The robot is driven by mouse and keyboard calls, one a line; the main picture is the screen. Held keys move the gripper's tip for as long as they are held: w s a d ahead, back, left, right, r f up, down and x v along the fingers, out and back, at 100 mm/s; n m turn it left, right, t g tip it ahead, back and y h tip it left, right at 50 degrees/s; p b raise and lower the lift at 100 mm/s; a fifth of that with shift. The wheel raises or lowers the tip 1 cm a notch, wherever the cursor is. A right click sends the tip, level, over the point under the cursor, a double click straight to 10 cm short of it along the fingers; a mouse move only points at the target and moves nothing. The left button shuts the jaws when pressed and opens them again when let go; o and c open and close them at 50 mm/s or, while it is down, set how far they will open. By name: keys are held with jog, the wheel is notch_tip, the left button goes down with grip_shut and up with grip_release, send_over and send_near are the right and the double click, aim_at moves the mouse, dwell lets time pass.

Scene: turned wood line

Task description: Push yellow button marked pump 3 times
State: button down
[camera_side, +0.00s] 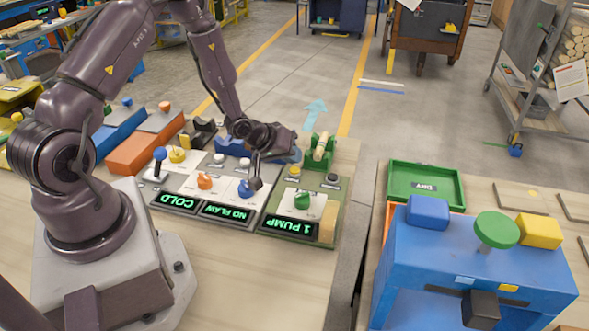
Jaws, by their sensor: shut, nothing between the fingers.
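A green-edged panel (270,217) on the bench has a lit display (291,224) reading "1 PUMP". A small yellow button (295,170) sits near its top left; its label is too small to read. A dark button (332,178) and a green knob (302,201) share that panel. My gripper (257,184) is shut and empty, pointing down just left of the panel's yellow button and apart from it. Its tip is beside a blue knob (245,189) on the neighbouring panel; I cannot tell whether they touch.
A blue lever (159,155), yellow knob (177,155) and orange knob (204,181) stand there. A green holder (320,153) is behind the panel. A blue machine (440,262) stands right, across a gap.

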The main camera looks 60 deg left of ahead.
aim_at(293, 169)
dwell(0.8)
jog(key=shift+f, duration=0.4)
jog(key=shift+f, duration=0.4)
dwell(0.4)
jog(key=shift+r, duration=0.85)
jog(key=shift+r, duration=2.5)
dwell(0.7)
